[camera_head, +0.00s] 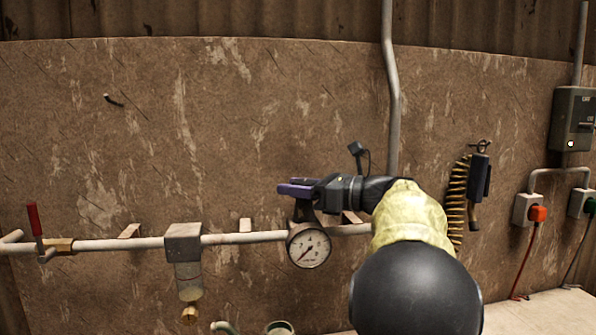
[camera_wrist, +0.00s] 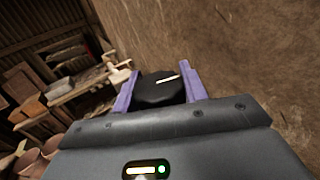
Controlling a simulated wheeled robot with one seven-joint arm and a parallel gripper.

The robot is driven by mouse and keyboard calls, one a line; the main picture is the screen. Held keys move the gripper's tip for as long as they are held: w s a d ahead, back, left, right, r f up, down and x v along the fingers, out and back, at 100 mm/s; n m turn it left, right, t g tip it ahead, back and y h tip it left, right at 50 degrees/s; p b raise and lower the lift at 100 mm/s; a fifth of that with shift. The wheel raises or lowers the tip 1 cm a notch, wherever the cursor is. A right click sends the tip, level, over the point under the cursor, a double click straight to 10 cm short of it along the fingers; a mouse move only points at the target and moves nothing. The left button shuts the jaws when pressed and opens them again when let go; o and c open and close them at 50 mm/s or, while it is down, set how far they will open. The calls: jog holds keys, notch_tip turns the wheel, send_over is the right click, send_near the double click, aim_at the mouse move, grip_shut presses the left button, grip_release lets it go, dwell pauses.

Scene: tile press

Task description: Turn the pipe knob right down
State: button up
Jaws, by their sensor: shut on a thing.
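The pipe knob is a round black knob with a white line on top, clear in the wrist view (camera_wrist: 160,88). In the head view its stem (camera_head: 303,212) rises from the pipe just above the gauge. My gripper (camera_head: 297,188) has purple fingers and reaches in from the right at the knob. In the wrist view the two fingers (camera_wrist: 158,92) stand on either side of the knob, shut on it. In the head view the fingers hide most of the knob.
A pressure gauge (camera_head: 309,246) hangs right below my gripper. The pale pipe (camera_head: 110,244) runs along the wall, with a filter unit (camera_head: 185,262) and a red-handled valve (camera_head: 35,222). Shelves with pots (camera_wrist: 60,95) show in the wrist view.

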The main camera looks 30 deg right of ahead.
jog(key=n+g+y+p, duration=0.1)
jog(key=g+y+p, duration=0.1)
jog(key=shift+r+n+p, duration=0.25)
jog(key=shift+n+p, duration=0.15)
jog(key=shift+s+f+n+g+y+p, duration=0.1)
jog(key=shift+f+n+g+y+p, duration=0.05)
jog(key=shift+n+g+y+p, duration=0.4)
jog(key=shift+a+f+g, duration=0.1)
jog(key=shift+g, duration=0.15)
jog(key=o, duration=1)
jog(key=v, duration=0.7)
jog(key=shift+s, duration=0.2)
